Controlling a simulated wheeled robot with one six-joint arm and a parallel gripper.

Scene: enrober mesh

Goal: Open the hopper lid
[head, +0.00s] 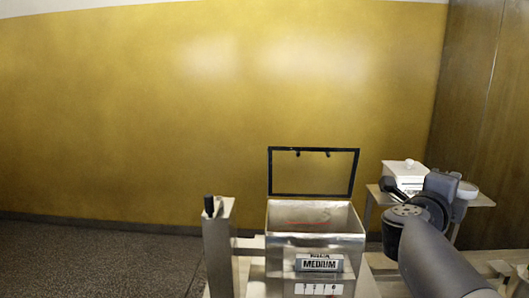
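The hopper (336,245) is a steel box with an open top, low in the middle of the head view, with a "MEDIUM" label on its front. Its lid (357,172) is a black-rimmed frame with a see-through pane. The lid stands upright at the hopper's back edge, so the hopper is open and its inner walls show. My arm reaches in from the lower right. My gripper (394,188) seems to be the dark part at the arm's end, right of the lid and apart from it. Its fingers are too small and overlapped to read.
A steel post with a black handle (209,204) stands left of the hopper. A small table (484,200) at the right bears a white box (405,170) with a knob and a small bowl (467,189), close behind my arm. Floor at the left is clear.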

